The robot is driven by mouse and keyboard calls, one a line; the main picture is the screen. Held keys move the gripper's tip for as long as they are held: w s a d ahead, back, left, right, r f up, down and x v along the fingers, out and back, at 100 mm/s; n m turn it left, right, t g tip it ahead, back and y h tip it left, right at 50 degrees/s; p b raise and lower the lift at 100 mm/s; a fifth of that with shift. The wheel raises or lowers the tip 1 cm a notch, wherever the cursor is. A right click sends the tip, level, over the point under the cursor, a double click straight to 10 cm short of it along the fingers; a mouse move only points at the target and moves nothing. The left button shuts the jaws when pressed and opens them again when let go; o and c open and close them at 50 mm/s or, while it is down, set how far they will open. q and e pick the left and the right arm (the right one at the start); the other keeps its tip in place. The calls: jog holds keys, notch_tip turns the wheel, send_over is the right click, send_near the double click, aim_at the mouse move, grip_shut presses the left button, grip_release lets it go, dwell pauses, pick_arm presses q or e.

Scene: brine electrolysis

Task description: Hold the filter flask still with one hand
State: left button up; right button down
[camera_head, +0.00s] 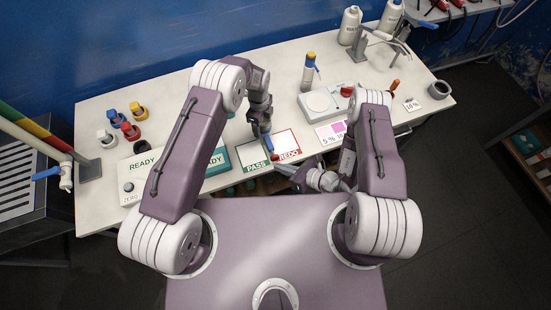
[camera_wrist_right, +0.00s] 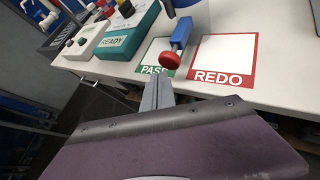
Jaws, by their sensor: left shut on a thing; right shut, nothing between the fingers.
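I cannot make out a filter flask for certain in either view. My left gripper (camera_head: 264,130) is above the table near the PASS and REDO squares, shut on a blue piece with a round red end (camera_wrist_right: 171,60). The red end hangs low over the line between the two squares. My right gripper (camera_head: 283,170) is shut and empty at the table's front edge, just in front of the squares. Its grey fingers also show in the right wrist view (camera_wrist_right: 157,95), just short of the red end.
The PASS square (camera_head: 251,157) and REDO square (camera_head: 286,143) lie on the white table. A teal READY box (camera_head: 220,158) stands left. A scale (camera_head: 321,103) and a yellow-capped bottle (camera_head: 308,73) stand behind right. White bottles (camera_head: 349,27) stand at the back. Several coloured caps stand at left.

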jog(key=shift+w+a, duration=0.15)
jog(key=shift+w, duration=0.15)
jog(key=shift+w+a, duration=0.15)
jog(key=shift+w, duration=0.4)
jog(key=shift+w+a, duration=0.15)
jog(key=shift+w, duration=0.4)
dwell(1.1)
jog(key=shift+s, duration=0.1)
jog(key=shift+s+d, duration=0.25)
jog(key=shift+s, duration=0.45)
jog(key=shift+s+d, duration=0.25)
jog(key=shift+s, duration=0.45)
jog(key=s, duration=0.1)
jog(key=s+d, duration=0.1)
jog(key=s, duration=0.2)
jog(key=shift+s+d, duration=0.25)
jog(key=shift+s, duration=0.15)
dwell(2.0)
